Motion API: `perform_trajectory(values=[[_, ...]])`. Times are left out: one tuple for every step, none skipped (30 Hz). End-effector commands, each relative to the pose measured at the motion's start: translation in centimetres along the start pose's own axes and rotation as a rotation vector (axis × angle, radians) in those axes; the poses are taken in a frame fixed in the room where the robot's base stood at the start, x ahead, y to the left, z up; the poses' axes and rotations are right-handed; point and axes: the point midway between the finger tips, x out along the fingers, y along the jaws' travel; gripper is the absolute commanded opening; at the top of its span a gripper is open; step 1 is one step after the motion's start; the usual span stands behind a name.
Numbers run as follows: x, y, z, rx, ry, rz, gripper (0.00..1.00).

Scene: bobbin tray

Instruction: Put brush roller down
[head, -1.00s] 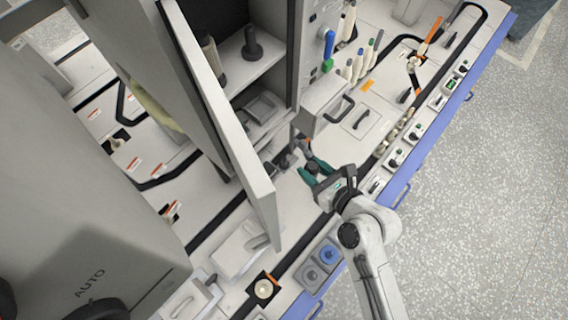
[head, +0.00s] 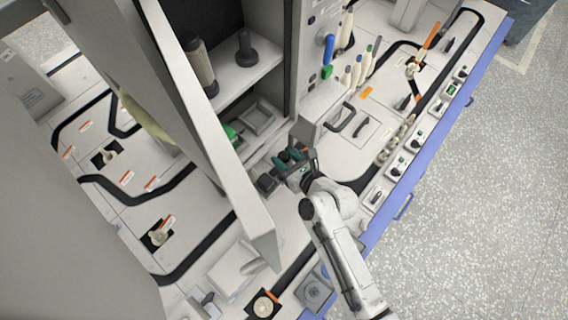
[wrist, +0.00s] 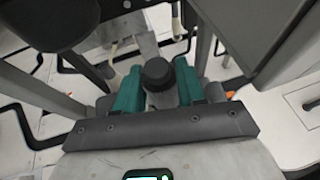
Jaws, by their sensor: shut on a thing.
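My gripper (head: 288,160), with green fingers, is at the lower opening of the grey cabinet, right of its open door. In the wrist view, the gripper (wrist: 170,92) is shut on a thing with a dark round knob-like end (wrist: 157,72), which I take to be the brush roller. The green fingers stand on both sides of it. The rest of the held thing is hidden by the gripper and its dark bracket. In the head view I cannot make out the held thing clearly.
The open cabinet door (head: 205,120) stands close left of my gripper. A ribbed beige roller (head: 200,68) and a dark spindle (head: 245,50) stand on the upper shelf (head: 238,80). A grey tray (head: 262,117) lies below. A handled panel (head: 350,135) is at right.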

Motion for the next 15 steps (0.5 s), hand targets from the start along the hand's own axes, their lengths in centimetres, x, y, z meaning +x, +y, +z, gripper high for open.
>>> perform_trajectory(values=[[0.6, -0.1, -0.4, 0.000, -0.001, 0.000, 0.04], [0.7, -0.2, -0.5, -0.001, 0.000, 0.000, 0.04], [0.8, -0.2, -0.5, -0.001, 0.000, 0.000, 0.04], [0.9, -0.2, -0.6, -0.001, 0.000, 0.000, 0.04], [1.1, -0.3, -0.6, -0.002, 0.000, 0.000, 0.04], [1.3, -0.3, -0.8, -0.002, 0.000, 0.000, 0.04], [1.5, -0.4, -1.0, -0.002, 0.000, 0.001, 0.04], [1.8, -0.5, -1.2, -0.002, 0.000, 0.001, 0.04], [2.3, -0.6, -1.5, -0.001, -0.001, 0.001, 0.04], [2.4, -0.5, -2.1, 0.001, 0.001, 0.001, 0.04], [2.6, -0.5, -2.6, 0.000, 0.001, 0.001, 0.04], [2.8, -0.5, -3.2, -0.001, 0.001, 0.001, 0.04], [3.0, -0.5, -3.6, 0.001, 0.001, 0.001, 0.04], [3.1, -0.5, -3.8, 0.000, 0.000, 0.001, 0.04], [3.1, -0.5, -4.0, -0.001, 0.000, 0.001, 0.04]])
